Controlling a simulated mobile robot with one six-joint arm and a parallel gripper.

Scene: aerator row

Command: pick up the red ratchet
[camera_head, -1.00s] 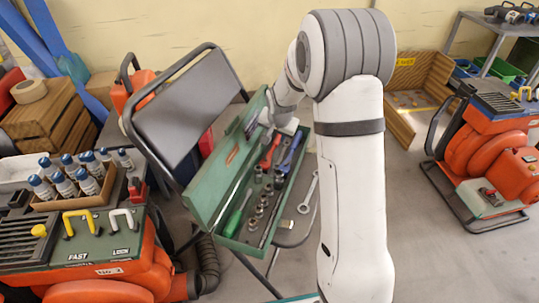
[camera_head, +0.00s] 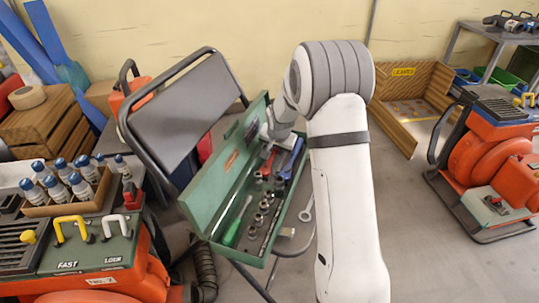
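The red ratchet (camera_head: 267,164) lies in the open green toolbox (camera_head: 205,208), near its far end. Its upper part is hidden by my gripper. My gripper (camera_head: 272,143) points down into the far end of the toolbox, right at the ratchet. Its fingertips are small and partly hidden, so I cannot tell whether they are open or shut, or whether they touch the ratchet. A blue-handled tool (camera_head: 291,160) lies just right of the ratchet.
Several sockets (camera_head: 263,205) and a green screwdriver (camera_head: 234,228) lie nearer in the toolbox. The toolbox rests on a folding chair (camera_head: 180,110). A wrench (camera_head: 308,209) lies right of it. Orange machines stand left (camera_head: 150,262) and right (camera_head: 475,150).

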